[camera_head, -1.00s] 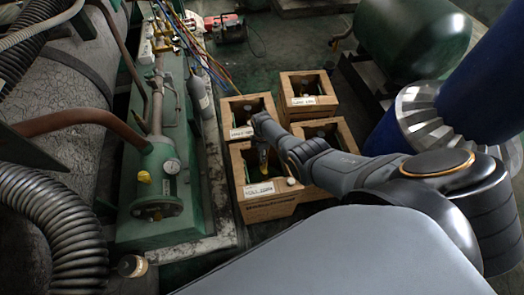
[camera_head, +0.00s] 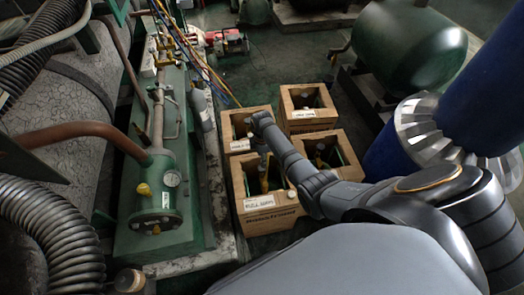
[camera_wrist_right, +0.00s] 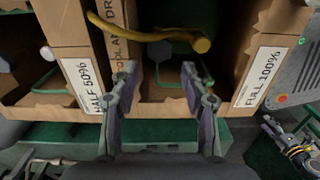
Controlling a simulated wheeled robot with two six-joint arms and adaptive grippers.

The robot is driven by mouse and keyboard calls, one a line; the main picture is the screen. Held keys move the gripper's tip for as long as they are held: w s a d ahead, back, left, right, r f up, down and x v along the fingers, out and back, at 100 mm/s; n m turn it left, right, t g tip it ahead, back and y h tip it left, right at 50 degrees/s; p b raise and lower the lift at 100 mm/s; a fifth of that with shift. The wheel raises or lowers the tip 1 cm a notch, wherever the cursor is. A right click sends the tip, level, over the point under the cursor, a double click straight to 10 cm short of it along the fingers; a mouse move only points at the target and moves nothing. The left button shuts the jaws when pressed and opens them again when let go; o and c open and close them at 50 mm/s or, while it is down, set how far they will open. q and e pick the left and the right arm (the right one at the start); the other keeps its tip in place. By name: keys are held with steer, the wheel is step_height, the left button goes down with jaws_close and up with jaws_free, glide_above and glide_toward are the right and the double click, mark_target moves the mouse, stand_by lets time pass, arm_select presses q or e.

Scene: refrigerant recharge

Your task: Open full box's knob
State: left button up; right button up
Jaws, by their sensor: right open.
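The full box (camera_head: 270,222) is the front wooden box in the head view; its label is hard to read there. In the right wrist view a "FULL 100%" label (camera_wrist_right: 258,76) sits on a wooden wall to the right. A yellow bar with a round end (camera_wrist_right: 201,45), possibly the knob, lies just beyond my fingertips. My right gripper (camera_wrist_right: 158,80) is open and empty, its fingers apart below the yellow part without visible contact. My left gripper is not in view.
A "HALF 50%" label (camera_wrist_right: 83,84) marks the neighbouring box. More wooden boxes (camera_head: 309,115) stand behind and beside. A green machine with a gauge (camera_head: 171,180) stands to the left, and a green tank (camera_head: 408,42) at the back right. Dark floor lies around the boxes.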

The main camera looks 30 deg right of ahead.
step_height(320, 180, up, 5)
stand_by(0.7)
